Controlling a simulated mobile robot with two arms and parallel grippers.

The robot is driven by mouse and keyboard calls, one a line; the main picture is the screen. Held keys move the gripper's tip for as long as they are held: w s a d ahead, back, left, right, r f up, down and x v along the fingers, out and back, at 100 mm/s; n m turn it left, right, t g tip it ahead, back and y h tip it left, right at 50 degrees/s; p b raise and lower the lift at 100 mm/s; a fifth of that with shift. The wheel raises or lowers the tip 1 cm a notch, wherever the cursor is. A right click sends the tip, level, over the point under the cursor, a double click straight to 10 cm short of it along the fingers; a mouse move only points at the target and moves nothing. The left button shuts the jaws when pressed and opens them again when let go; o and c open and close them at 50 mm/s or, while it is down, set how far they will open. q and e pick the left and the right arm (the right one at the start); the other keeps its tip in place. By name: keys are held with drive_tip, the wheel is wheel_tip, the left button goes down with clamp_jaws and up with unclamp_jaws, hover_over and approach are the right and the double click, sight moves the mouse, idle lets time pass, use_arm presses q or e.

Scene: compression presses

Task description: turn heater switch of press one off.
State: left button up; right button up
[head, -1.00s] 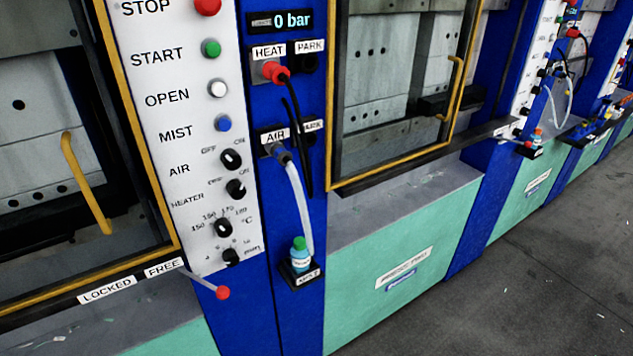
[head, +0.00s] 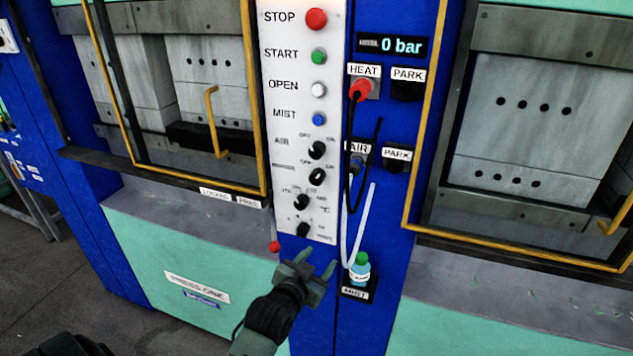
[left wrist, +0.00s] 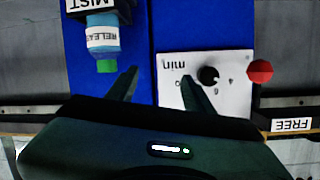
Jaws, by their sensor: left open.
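The white control panel (head: 275,130) stands upright beside the press marked PRESS ONE (head: 197,286). Its heater switch (head: 317,176) is a black rotary knob below the air switch (head: 316,150); its pointer seems turned toward ON, but it is too small to be sure. My left gripper (head: 318,264) is open and empty below the panel's lower edge, well below the heater switch. In the left wrist view, the open fingers (left wrist: 159,78) show near the minutes knob (left wrist: 208,76); the heater switch is not visible there. My right gripper is not in view.
A release-agent bottle (head: 360,268) stands in the MIST holder right of my left gripper. A red-knobbed lever (head: 275,246) sticks out to its left. The HEAT plug (head: 360,90) and hanging hoses (head: 358,205) lie right of the panel.

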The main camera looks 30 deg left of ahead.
sight(314, 182)
use_arm(q)
drive_tip(key=s+a+r+t+y, duration=0.1)
drive_tip(key=s+a+r+t, duration=0.15)
drive_tip(key=r, duration=1.45)
drive_tip(key=shift+t+y, duration=0.25)
drive_tip(key=shift+y, duration=0.15)
drive_tip(key=x, duration=0.2)
drive_tip(key=p+x, duration=0.1)
drive_tip(key=x, duration=0.2)
drive_tip(key=p+x, duration=0.1)
drive_tip(key=x, duration=0.1)
drive_tip(key=shift+w+a+r, duration=0.1)
drive_tip(key=shift+a+r, duration=0.2)
drive_tip(key=shift+w+p, duration=0.35)
drive_tip(key=shift+w, duration=0.05)
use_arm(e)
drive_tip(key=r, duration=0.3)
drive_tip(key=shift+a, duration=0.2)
use_arm(q)
drive_tip(key=shift+c, duration=0.3)
clamp_jaws()
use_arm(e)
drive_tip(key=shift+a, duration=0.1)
